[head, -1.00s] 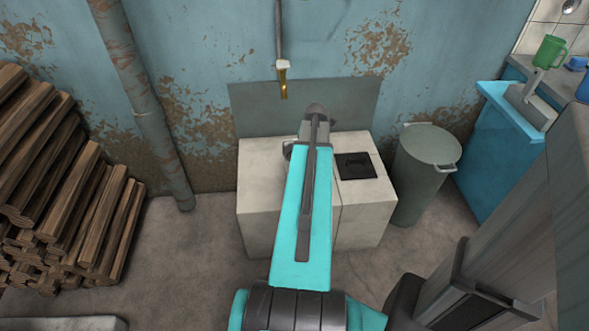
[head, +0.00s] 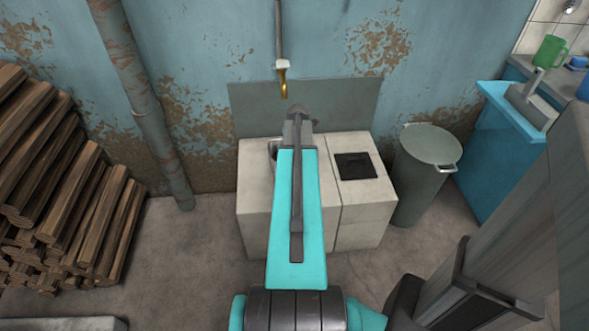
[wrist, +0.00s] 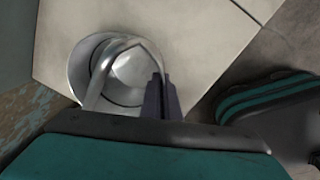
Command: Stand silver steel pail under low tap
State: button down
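The silver steel pail (wrist: 122,75) shows in the wrist view over the pale block top, its round mouth facing the camera and its bail handle arched up. My gripper (wrist: 163,92) is shut on the handle at the pail's right side. In the head view only a sliver of the pail (head: 273,149) shows left of my arm, over the block's left half; my arm hides the rest. I cannot tell whether its base touches the block. The low brass tap (head: 284,83) hangs from a pipe on the wall, behind and above the pail.
The pale block (head: 254,190) has a dark square plate (head: 356,166) on its right half. A lidded grey-green bin (head: 427,170) stands to the right, beside a blue cabinet (head: 496,150). Stacked firewood (head: 70,195) and a wall pipe (head: 150,125) are at the left.

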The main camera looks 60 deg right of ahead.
jog(key=shift+f, duration=1)
jog(key=c, duration=2)
grip_release()
jog(key=shift+f, duration=0.1)
jog(key=shift+s+a+r+p, duration=0.1)
jog(key=shift+s+r+p, duration=0.1)
jog(key=shift+r, duration=1.85)
jog(key=shift+s+a+r+p, duration=0.15)
jog(key=shift+r+p, duration=0.1)
jog(key=shift+r, duration=1.75)
jog(key=shift+s+a+r+p, duration=0.1)
jog(key=shift+s+r+p, duration=0.1)
jog(key=shift+r, duration=1.85)
jog(key=shift+w, duration=0.15)
